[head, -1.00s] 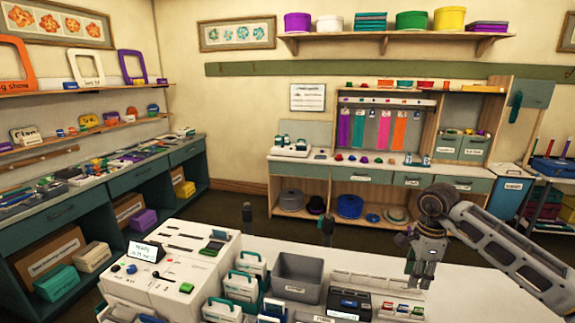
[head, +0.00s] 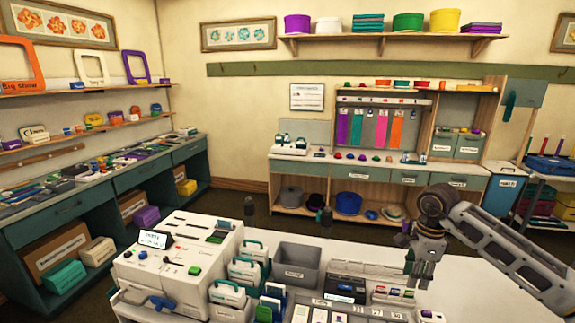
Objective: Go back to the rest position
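My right gripper (head: 424,270) hangs above the right part of the white counter (head: 472,268), its arm coming in from the right edge. Its fingers point down. A small green patch shows at the fingers, and I cannot tell whether it is part of the gripper or something held. The finger gap is too small to read. My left gripper and arm are not in the head view.
A white machine (head: 178,262) with a small display stands on the counter's left. Beside it are several white-and-green cases, a grey bin (head: 297,266) and a black device (head: 345,289). The counter right of these is mostly bare. Shelves line the walls.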

